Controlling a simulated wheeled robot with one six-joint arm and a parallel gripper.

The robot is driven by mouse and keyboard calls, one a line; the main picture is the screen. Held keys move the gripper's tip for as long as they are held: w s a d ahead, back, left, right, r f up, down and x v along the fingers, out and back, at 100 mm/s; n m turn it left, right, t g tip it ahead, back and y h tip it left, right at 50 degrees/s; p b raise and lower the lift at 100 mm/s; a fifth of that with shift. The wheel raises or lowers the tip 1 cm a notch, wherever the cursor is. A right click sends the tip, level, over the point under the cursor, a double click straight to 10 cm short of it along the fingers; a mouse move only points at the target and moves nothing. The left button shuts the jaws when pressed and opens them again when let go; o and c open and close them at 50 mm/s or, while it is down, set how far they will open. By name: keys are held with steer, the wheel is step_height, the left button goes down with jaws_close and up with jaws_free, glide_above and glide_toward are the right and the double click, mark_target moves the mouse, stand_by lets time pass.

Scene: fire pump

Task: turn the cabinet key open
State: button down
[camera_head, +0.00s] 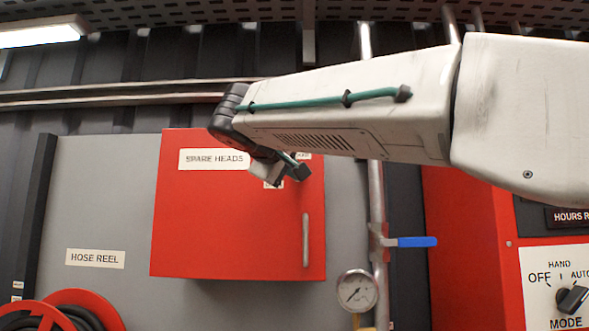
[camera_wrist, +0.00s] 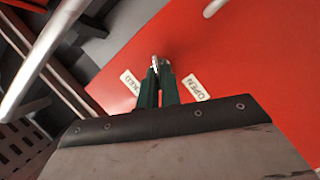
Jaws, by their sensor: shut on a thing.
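The red cabinet (camera_head: 200,225) with the label SPARE HEADS hangs on the grey wall panel in the head view. My gripper (camera_wrist: 158,72) reaches its upper right front, and its dark green fingers are close together in the wrist view. They are shut on the small silver cabinet key (camera_wrist: 155,61), of which only a bit shows at the fingertips. An OPEN label (camera_wrist: 196,87) is right of the fingers. A partly covered label (camera_wrist: 131,82) ending in "SED" is left of them. In the head view my wrist hides the key. The cabinet door appears closed.
A vertical door handle (camera_head: 306,240) is on the cabinet's lower right. A pipe with a blue lever (camera_head: 416,242) and a pressure gauge (camera_head: 357,291) stand right of the cabinet. A red hose reel (camera_head: 62,312) is at lower left. A red control panel (camera_head: 465,250) is at right.

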steer(key=n, duration=0.1)
steer(key=n+t+h, duration=0.1)
steer(key=n, duration=0.2)
steer(key=shift+a+f+n+t, duration=0.1)
steer(key=shift+f+n+t, duration=0.2)
steer(key=shift+n, duration=0.1)
stand_by(0.5)
steer(key=c, duration=1.6)
jaws_free()
steer(key=v, duration=0.7)
steer(key=shift+s+a, duration=0.25)
steer(key=shift+s, duration=0.1)
steer(key=shift+f, duration=0.1)
